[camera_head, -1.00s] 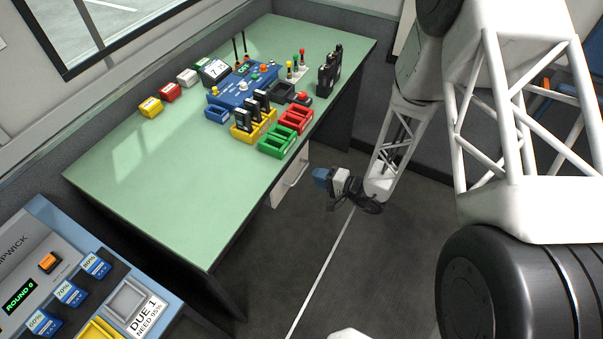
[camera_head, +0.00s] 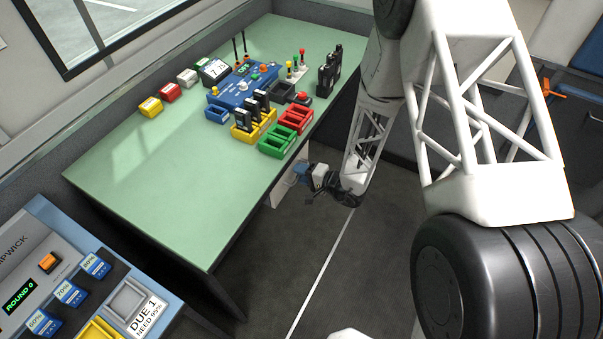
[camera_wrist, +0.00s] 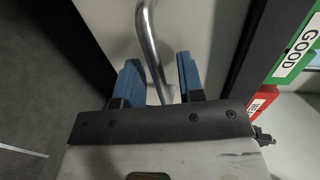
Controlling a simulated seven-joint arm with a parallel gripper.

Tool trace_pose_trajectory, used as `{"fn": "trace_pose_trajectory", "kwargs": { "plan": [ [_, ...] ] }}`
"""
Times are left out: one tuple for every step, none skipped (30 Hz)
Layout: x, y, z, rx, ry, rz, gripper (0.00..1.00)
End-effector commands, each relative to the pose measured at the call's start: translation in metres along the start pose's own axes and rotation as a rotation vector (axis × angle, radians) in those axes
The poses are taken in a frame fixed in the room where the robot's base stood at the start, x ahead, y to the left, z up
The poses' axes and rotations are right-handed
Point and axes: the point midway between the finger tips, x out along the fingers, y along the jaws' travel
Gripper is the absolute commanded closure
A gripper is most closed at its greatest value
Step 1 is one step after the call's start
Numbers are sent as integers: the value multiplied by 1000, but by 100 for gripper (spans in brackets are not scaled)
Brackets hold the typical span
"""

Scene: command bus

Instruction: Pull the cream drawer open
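A curved metal handle (camera_wrist: 152,50) stands on that front. My gripper (camera_head: 301,170) is at the drawer front, below the desk edge. In the wrist view its two blue fingers (camera_wrist: 160,78) are apart, with the lower end of the handle showing between them. A gap shows on each side of the handle. In the head view my gripper hides the handle.
A console with a screen (camera_head: 20,298) stands at lower left. The floor before the drawer is clear.

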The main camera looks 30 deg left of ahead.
Motion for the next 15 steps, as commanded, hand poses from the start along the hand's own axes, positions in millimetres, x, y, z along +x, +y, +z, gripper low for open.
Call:
{"fn": "trace_pose_trajectory", "kwargs": {
  "plan": [
    [0, 0, 0, 0, 0, 0, 65],
    [0, 0, 0, 0, 0, 0, 65],
    [0, 0, 0, 0, 0, 0, 65],
    [0, 0, 0, 0, 0, 0, 69],
    [0, 0, 0, 0, 0, 0, 74],
    [0, 0, 0, 0, 0, 0, 80],
    [0, 0, 0, 0, 0, 0, 84],
    [0, 0, 0, 0, 0, 0, 89],
    [0, 0, 0, 0, 0, 0, 95],
    [0, 0, 0, 0, 0, 0, 100],
    [0, 0, 0, 0, 0, 0, 100],
    [0, 0, 0, 0, 0, 0, 100],
    [0, 0, 0, 0, 0, 0, 100],
    [0, 0, 0, 0, 0, 0, 100],
    [0, 0, 0, 0, 0, 0, 100]
  ]
}}
